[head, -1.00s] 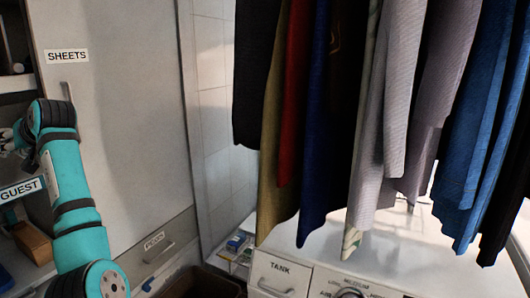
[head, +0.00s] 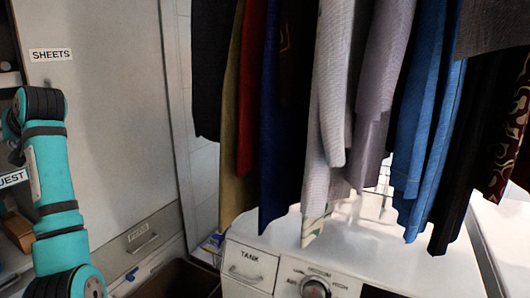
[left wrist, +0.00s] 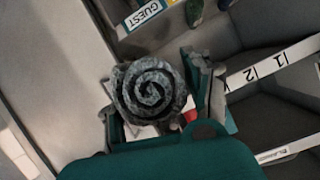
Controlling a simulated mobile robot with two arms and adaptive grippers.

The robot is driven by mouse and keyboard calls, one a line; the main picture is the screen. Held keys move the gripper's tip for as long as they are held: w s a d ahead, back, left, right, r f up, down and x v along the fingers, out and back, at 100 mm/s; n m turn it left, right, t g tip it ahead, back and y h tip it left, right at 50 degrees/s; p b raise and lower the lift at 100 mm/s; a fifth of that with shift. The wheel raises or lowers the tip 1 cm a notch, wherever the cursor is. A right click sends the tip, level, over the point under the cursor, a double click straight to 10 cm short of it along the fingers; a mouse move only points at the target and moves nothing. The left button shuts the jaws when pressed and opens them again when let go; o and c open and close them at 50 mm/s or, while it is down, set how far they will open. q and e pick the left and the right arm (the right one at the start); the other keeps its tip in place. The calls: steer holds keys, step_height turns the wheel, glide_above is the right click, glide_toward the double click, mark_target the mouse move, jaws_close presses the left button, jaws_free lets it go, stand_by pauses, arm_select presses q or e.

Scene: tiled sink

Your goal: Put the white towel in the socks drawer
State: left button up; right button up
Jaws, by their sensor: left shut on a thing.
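A rolled towel (left wrist: 150,88) with a spiral end shows in the left wrist view and looks grey-white in the dim light. My left gripper (left wrist: 158,100) is shut on it, with a finger on either side of the roll. In the head view my left arm stands at the left edge, and its gripper and the towel are not clearly visible there. My right gripper is in neither view. A closed drawer (head: 146,243) sits low at the left, its small label too blurred to read. I cannot make out a drawer marked socks.
A tall cabinet door (head: 100,130) marked SHEETS stands at the left. Shelves (left wrist: 262,115) marked GUEST and with numbers lie near the towel. Hanging clothes (head: 340,90) fill the middle and right above a white washing machine (head: 370,255). A dark bin (head: 180,280) stands beside it.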

arm_select(q)
steer(key=s+d+f+m+t+h, duration=0.1)
steer(key=d+f+m+t+h, duration=0.15)
steer(key=d, duration=0.75)
steer(key=s+d+f+m+t+h, duration=0.1)
steer(key=d+m+t+h, duration=0.25)
steer(key=d, duration=0.65)
steer(key=s+d+f+m+h, duration=0.3)
steer(key=s+d+f, duration=0.1)
steer(key=d+f, duration=0.4)
steer(key=s+d+f+m+t+h, duration=0.1)
steer(key=s+d+f+m+h, duration=0.2)
steer(key=s+d+f, duration=0.2)
steer(key=d+f, duration=0.3)
steer(key=d, duration=0.1)
steer(key=shift+s+f+m, duration=0.15)
steer(key=shift+f+m, duration=0.1)
steer(key=shift+m, duration=0.15)
steer(key=shift+a+r, duration=0.1)
steer(key=shift+a, duration=0.05)
